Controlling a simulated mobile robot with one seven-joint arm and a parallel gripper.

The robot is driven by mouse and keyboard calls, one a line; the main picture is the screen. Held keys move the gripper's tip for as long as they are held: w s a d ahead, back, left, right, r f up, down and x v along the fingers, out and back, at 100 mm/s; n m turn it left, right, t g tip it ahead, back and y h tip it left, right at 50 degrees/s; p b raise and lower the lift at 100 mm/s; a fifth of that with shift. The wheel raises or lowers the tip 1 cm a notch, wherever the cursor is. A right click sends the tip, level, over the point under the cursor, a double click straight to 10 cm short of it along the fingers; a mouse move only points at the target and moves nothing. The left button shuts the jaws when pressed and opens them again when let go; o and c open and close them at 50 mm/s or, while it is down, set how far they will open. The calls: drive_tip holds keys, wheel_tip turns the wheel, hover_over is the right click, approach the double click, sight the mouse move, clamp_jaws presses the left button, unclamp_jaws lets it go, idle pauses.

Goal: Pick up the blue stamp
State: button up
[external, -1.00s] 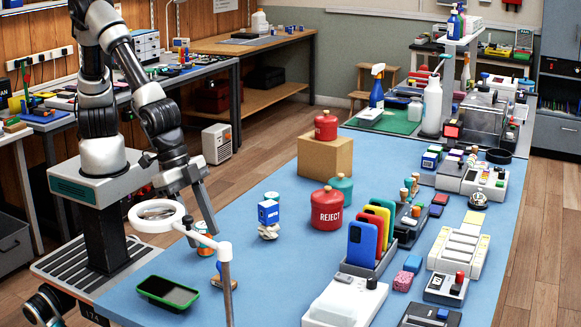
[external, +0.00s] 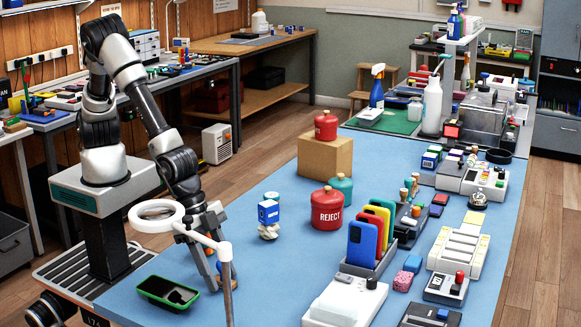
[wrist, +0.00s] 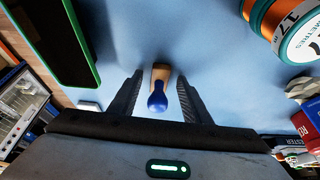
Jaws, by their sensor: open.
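The blue stamp (wrist: 157,100) shows in the wrist view, with a rounded blue handle and a pale wooden foot. It stands on the blue mat between the two fingers of my gripper (wrist: 159,78). The fingers are open, with visible gaps on both sides of the stamp. In the external view my gripper (external: 221,282) is low over the near left part of the table. A little of the stamp's blue handle (external: 219,267) shows between the fingers; the rest is hidden.
A green-rimmed dark phone or tray (external: 168,292) lies left of my gripper. A white ring on a stand (external: 227,275) is in front. An orange and teal tape roll (wrist: 287,22) is close on the right in the wrist view.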

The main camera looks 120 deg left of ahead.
drive_tip(key=shift+c, duration=0.2)
clamp_jaws()
drive_tip(key=shift+r, duration=0.1)
